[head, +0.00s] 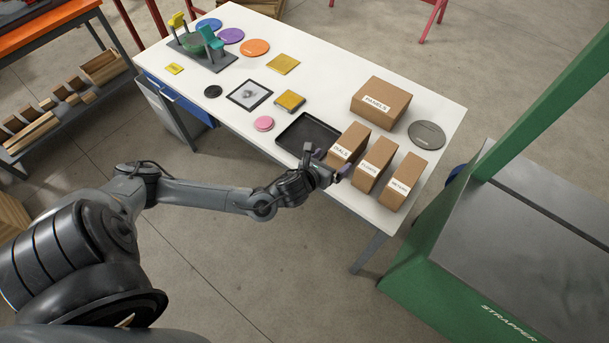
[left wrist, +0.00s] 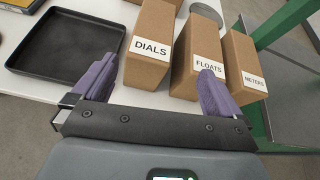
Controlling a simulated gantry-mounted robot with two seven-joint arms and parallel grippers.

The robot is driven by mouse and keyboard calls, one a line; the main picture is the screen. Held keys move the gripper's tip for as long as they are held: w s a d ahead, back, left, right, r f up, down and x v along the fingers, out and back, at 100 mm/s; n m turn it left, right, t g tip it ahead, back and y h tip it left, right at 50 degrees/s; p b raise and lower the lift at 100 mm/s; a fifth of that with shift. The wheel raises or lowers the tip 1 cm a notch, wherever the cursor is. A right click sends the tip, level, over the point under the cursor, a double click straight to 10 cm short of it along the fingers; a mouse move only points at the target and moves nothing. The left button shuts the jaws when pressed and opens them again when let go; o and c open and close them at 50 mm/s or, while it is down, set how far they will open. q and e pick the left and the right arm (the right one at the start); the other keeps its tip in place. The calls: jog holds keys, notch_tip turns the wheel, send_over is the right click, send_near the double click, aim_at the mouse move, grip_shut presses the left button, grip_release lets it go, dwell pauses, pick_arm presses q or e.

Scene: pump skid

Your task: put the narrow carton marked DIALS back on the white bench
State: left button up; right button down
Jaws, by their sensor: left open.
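The narrow brown carton marked DIALS (head: 350,142) stands upright on the white bench (head: 325,92), left of two similar cartons. It also shows in the left wrist view (left wrist: 149,50), its white label facing me. My left gripper (head: 333,171) is open at the bench's front edge, just in front of the DIALS carton. In the left wrist view its two purple fingers (left wrist: 155,85) are spread, with the DIALS carton beyond and between them and nothing held. The right finger overlaps the view of the FLOATS carton (left wrist: 200,55); I cannot tell whether they touch. My right gripper is not in view.
A black tray (head: 290,142) lies left of the DIALS carton. The METERS carton (head: 402,183) stands right of FLOATS. A wider PANELS carton (head: 381,98) and a grey disc (head: 426,135) are behind. A green strapper machine (head: 480,270) stands right of the bench.

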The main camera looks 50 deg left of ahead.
pick_arm(q)
jog(key=s+d+f+n+g+h, duration=0.3)
jog(key=s+d+n+g, duration=0.2)
jog(key=s+d+n, duration=0.8)
jog(key=s+r+n+g, duration=0.3)
jog(key=s+n, duration=0.7)
jog(key=n, duration=0.6)
jog(key=shift+s+n+g, duration=0.3)
jog(key=shift+s+g, duration=0.1)
jog(key=shift+g, duration=0.1)
jog(key=shift+d, duration=0.15)
notch_tip(320, 180, up, 19)
jog(key=p, duration=1.9)
jog(key=shift+f, duration=0.1)
